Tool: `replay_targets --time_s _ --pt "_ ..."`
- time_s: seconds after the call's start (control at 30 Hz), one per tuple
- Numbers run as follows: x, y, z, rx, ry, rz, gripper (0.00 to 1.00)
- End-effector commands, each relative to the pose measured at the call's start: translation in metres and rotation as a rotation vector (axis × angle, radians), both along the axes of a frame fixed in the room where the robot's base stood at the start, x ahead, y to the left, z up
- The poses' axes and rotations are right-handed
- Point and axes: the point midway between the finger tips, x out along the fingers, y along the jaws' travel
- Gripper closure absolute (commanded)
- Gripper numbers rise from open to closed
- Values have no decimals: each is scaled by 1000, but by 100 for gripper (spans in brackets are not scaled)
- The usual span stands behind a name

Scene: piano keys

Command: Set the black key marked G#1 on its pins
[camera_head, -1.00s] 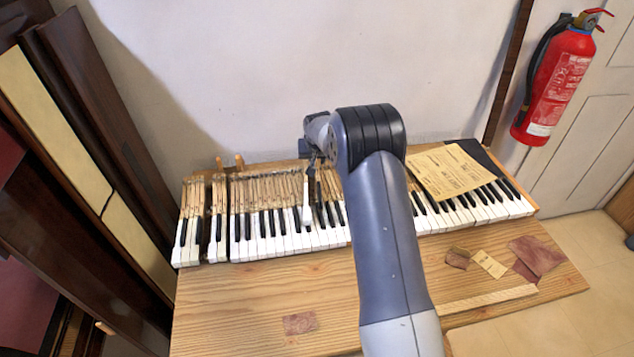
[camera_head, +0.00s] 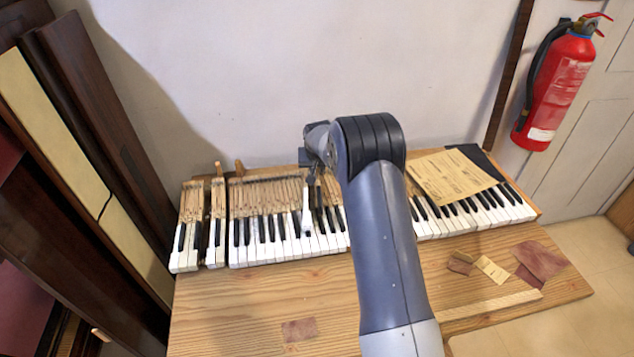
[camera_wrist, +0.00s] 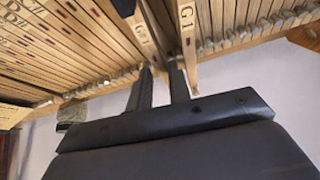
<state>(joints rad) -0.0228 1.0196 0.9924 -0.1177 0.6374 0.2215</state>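My gripper (camera_wrist: 162,72) is over the rear of the keyboard, its two fingers apart with a gap between them. In the wrist view, a wooden key stick with a faint mark that looks like G#1 (camera_wrist: 141,34) reaches the left fingertip; a black key top (camera_wrist: 122,6) shows beyond it. I see no key clearly clamped, and the pins under the stick are hidden. The neighbouring stick marked G1 (camera_wrist: 187,18) passes close by the right finger and looks raised. In the head view, a white key (camera_head: 307,211) stands higher than its neighbours, beside dark keys below my gripper (camera_head: 312,176).
The keyboard (camera_head: 265,240) lies on a wooden bench (camera_head: 235,310); my arm hides part of it. A yellow paper sheet (camera_head: 452,176) covers keys at right. Scraps of sandpaper (camera_head: 540,262) and a wooden strip (camera_head: 490,304) lie in front. The wall (camera_head: 230,80) is close behind.

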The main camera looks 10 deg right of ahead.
Motion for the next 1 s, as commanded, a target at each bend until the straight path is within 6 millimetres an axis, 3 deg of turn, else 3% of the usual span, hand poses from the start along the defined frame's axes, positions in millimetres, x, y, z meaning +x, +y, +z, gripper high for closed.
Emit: replay_targets --time_s 0.83,1.0 --pt "0 0 -12 0 0 0 81" --pt "0 0 -12 0 0 0 94"
